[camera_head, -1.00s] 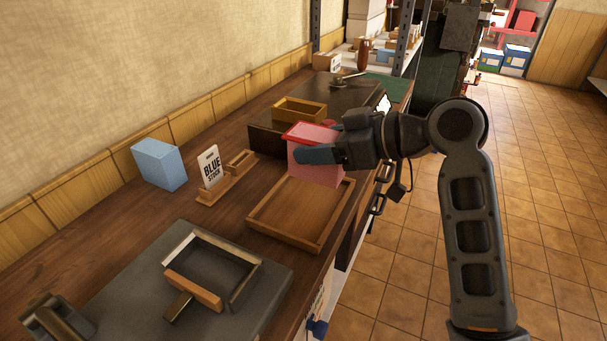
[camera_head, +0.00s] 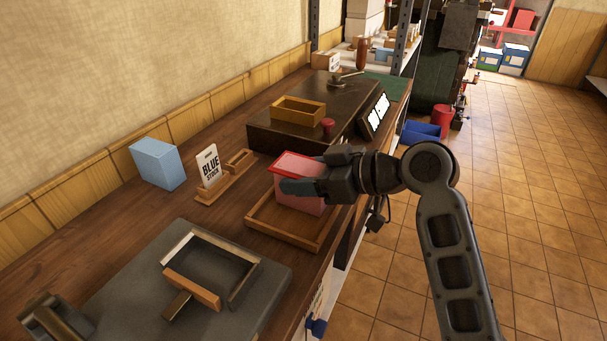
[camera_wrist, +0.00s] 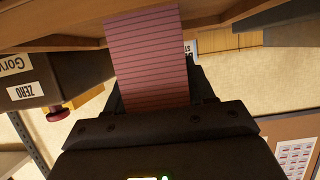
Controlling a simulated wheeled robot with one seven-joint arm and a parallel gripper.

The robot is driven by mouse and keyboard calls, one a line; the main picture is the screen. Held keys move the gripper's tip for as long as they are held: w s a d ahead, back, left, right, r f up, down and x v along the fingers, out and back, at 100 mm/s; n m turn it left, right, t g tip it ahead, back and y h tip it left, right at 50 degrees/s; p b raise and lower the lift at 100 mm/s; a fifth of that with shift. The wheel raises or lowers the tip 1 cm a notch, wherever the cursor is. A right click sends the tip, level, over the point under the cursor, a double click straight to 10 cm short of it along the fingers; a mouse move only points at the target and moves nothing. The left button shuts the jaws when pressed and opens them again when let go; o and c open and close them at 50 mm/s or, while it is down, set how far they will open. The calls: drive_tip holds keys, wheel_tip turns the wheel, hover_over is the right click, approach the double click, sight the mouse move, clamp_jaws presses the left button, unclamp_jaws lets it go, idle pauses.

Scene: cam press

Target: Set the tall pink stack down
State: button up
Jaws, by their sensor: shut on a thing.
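The tall pink stack (camera_head: 304,203) has a red top and stands over the wooden tray (camera_head: 281,240). My gripper (camera_head: 300,188) is shut on the stack from the right, with a finger across its near side. The stack looks upright. In the wrist view, the pink stack (camera_wrist: 148,60) shows layered lines between my fingers, and its end meets the wooden surface at the picture's top. I cannot tell whether it touches the tray floor or is just above it.
A dark raised box (camera_head: 262,130) with a small wooden tray (camera_head: 299,110) and red knob (camera_head: 327,125) is behind.

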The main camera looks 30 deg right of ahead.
drive_tip(key=o, duration=1.3)
drive_tip(key=shift+o, duration=0.2)
drive_tip(key=shift+r, duration=0.2)
drive_tip(key=v, duration=1.2)
